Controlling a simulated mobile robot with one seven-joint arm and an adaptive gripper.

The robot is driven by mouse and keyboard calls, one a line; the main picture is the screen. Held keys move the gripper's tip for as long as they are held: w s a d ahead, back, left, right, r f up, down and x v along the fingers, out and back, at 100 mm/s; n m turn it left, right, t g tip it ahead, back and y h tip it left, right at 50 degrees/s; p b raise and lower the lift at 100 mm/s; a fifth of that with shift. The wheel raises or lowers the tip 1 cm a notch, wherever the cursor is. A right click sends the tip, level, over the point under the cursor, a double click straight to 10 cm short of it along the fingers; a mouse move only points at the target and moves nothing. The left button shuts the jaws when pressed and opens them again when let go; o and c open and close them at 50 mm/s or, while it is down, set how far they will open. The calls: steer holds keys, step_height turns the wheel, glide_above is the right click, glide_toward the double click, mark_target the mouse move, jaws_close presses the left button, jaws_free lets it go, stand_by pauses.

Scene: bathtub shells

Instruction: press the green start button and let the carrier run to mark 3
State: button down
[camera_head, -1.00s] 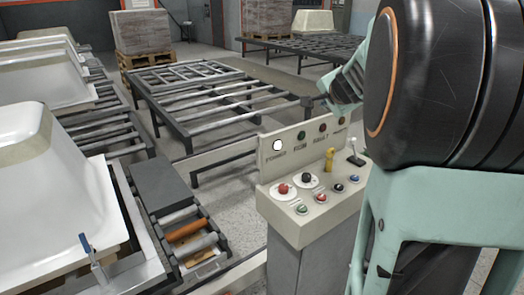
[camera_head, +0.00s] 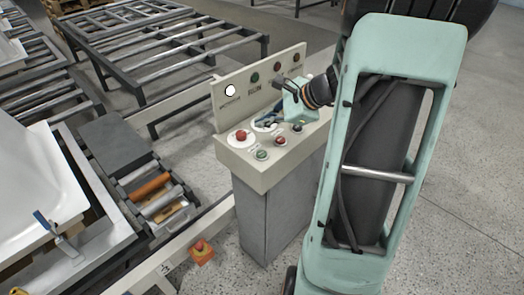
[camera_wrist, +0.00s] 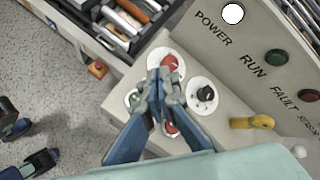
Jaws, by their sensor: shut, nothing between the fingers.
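The green start button (camera_head: 262,154) is at the front of the beige console; it also shows in the wrist view (camera_wrist: 133,98). My gripper (camera_wrist: 163,84) is shut and empty over the console top, between the green button and the black knob (camera_wrist: 205,94). I cannot tell its height above the panel. In the head view my gripper (camera_head: 268,122) hides part of the controls. A white tub shell (camera_head: 35,165) rests on a support with a blue-handled clamp (camera_head: 58,238) at the left; I cannot tell whether this is the carrier. Mark 3 is not readable.
A red mushroom button (camera_wrist: 169,62), a red button (camera_wrist: 171,128) and a yellow handle (camera_wrist: 252,122) are close around. The white POWER lamp (camera_head: 230,91) is lit; the RUN lamp (camera_head: 254,78) looks dark. An orange box with a red button (camera_head: 202,250) stands low beside the rail.

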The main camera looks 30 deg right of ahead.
steer(key=shift+f, duration=0.1)
steer(key=b, duration=0.6)
glide_above(263, 154)
step_height(263, 154, down, 8)
steer(key=shift+d+r, duration=0.1)
steer(key=shift+r, duration=0.15)
steer(key=shift+f+b, duration=0.5)
steer(key=shift+f, duration=0.1)
stand_by(0.6)
steer(key=shift+f+b, duration=0.4)
steer(key=shift+b, duration=0.1)
